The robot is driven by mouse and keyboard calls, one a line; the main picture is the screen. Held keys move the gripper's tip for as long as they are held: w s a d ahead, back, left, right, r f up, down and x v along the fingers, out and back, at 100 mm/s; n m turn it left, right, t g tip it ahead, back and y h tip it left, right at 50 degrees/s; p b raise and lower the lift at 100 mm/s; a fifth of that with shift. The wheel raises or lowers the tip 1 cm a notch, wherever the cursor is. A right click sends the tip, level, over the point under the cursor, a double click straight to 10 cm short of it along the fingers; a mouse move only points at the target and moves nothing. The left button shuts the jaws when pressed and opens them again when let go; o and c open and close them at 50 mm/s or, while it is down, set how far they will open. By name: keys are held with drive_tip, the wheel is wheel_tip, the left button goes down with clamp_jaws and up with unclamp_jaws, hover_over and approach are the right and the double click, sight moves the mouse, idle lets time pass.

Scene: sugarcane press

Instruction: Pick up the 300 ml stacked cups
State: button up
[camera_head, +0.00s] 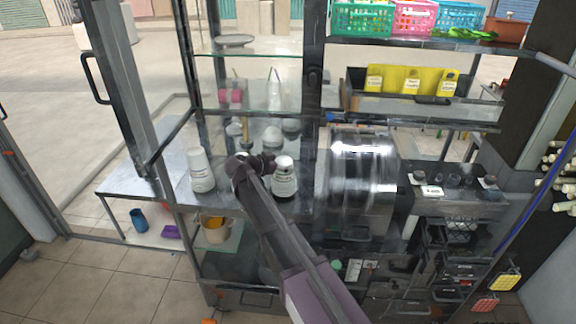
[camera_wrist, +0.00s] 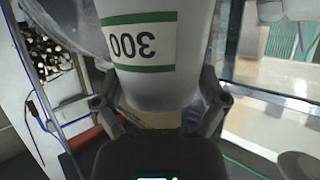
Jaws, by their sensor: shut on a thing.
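The 300 ml stacked cups (camera_wrist: 160,90) fill the middle of the wrist view. They are white, with a green-edged label reading 300 upside down. My gripper (camera_wrist: 160,103) has one finger on each side of them and is shut on them. In the head view my gripper (camera_head: 246,165) is over the counter inside the glass stall, between two other white stacks. The held stack is mostly hidden there by my arm, so I cannot tell whether it touches the counter.
A white stack (camera_head: 201,172) stands left of my gripper, and another white stack with a dark base (camera_head: 284,180) stands close on the right. A shiny metal drum (camera_head: 362,170) is further right. A glass shelf (camera_head: 250,95) is above, with a metal post (camera_head: 180,190) at left.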

wheel_tip(320, 180, up, 2)
drive_tip(key=shift+r+p, duration=0.1)
drive_tip(key=shift+p, duration=0.6)
drive_tip(key=s+a, duration=0.3)
drive_tip(key=s, duration=0.4)
drive_tip(key=s+a+r+p, duration=0.1)
drive_tip(key=s+a, duration=0.2)
drive_tip(key=s, duration=0.5)
drive_tip(key=shift+r, duration=0.2)
drive_tip(key=shift+w, duration=0.1)
